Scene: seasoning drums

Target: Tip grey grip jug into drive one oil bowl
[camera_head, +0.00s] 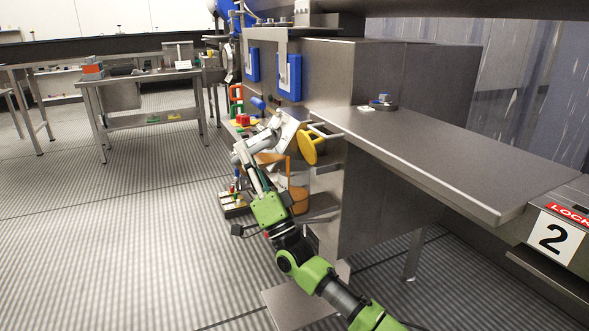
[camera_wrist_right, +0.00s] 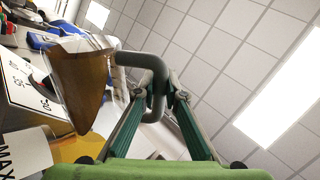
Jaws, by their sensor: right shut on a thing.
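My right gripper (camera_head: 254,172) is raised beside the steel machine in the head view. In the right wrist view, its fingers (camera_wrist_right: 159,98) are shut on the grey grip (camera_wrist_right: 148,62) of an amber-brown jug (camera_wrist_right: 82,88). The jug looks strongly tilted in that view. In the head view the jug's amber body (camera_head: 268,159) shows just beyond the fingers, partly hidden. I cannot pick out the drive one oil bowl for certain. Whether anything is in the jug or flows from it cannot be told. My left gripper is not in view.
A round yellow disc (camera_head: 308,148) sticks out close to the right of the gripper. The steel shelf (camera_head: 440,150) reaches right, with a small blue-and-grey item (camera_head: 381,101). A tray of coloured items (camera_head: 236,205) sits low behind the arm.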

